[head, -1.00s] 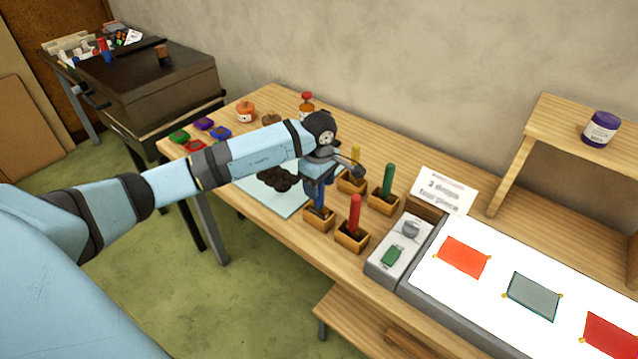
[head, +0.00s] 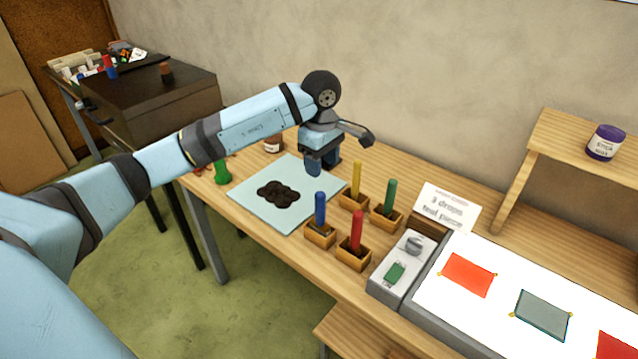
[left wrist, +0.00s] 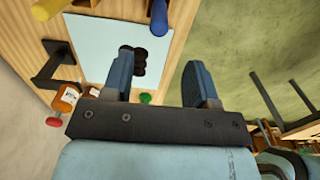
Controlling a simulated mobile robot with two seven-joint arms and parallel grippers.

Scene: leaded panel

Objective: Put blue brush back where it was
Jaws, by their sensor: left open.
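The blue brush (head: 320,207) stands upright in the near left wooden holder (head: 320,236), handle up. Its lower end is hidden inside the holder. It also shows at the top of the left wrist view (left wrist: 159,14). My left gripper (head: 318,168) is open and empty, raised near the back right edge of the pale blue mat (head: 255,204), behind the blue brush and apart from it. In the left wrist view its two fingers are spread (left wrist: 160,85) with nothing held between them. My right gripper is not in view.
Red (head: 357,232), yellow (head: 356,180) and green (head: 390,196) brushes stand in holders close by. A dark clump (head: 280,193) lies on the mat. A grey tray (head: 384,285) and a lit panel (head: 500,305) are at right. A green object (head: 222,172) stands left.

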